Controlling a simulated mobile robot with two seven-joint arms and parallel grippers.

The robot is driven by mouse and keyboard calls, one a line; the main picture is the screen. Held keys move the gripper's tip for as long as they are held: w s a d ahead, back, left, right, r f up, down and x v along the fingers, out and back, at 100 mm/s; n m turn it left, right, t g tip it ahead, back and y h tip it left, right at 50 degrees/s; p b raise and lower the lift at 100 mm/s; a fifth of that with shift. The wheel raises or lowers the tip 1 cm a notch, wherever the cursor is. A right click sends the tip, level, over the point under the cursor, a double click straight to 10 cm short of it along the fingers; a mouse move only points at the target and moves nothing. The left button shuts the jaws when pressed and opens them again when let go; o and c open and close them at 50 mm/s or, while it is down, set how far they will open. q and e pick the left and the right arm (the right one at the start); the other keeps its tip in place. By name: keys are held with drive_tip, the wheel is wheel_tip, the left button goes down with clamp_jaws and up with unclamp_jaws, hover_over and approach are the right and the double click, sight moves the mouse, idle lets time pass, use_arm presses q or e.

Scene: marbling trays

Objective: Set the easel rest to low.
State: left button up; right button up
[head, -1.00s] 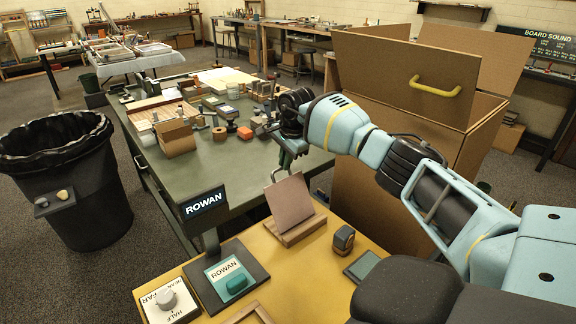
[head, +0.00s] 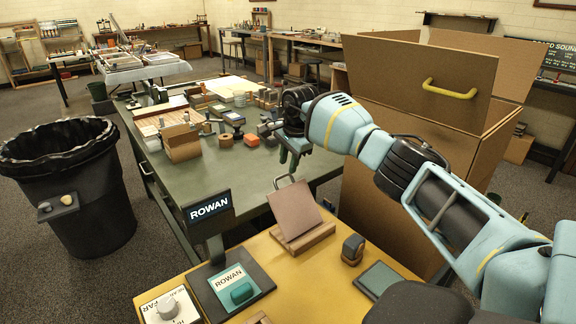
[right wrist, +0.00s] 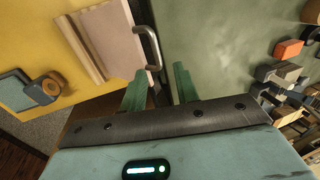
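The easel rest (head: 296,212) is a brown tilted board on a wooden base, standing on the yellow tabletop. A grey metal loop handle (head: 285,179) rises behind its top edge. The loop also shows in the right wrist view (right wrist: 149,45), just beyond the fingertips. My right gripper (head: 289,163) is above and behind the board, close to the loop. In the right wrist view its two green fingers (right wrist: 158,80) are apart with nothing between them. Whether a finger touches the loop I cannot tell. My left gripper is in neither view.
The green table (head: 250,175) lies behind. A large cardboard box (head: 400,200) stands right.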

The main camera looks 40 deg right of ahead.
drive_tip(key=v, duration=0.5)
drive_tip(key=shift+s+r, duration=0.1)
drive_tip(key=shift+r, duration=0.25)
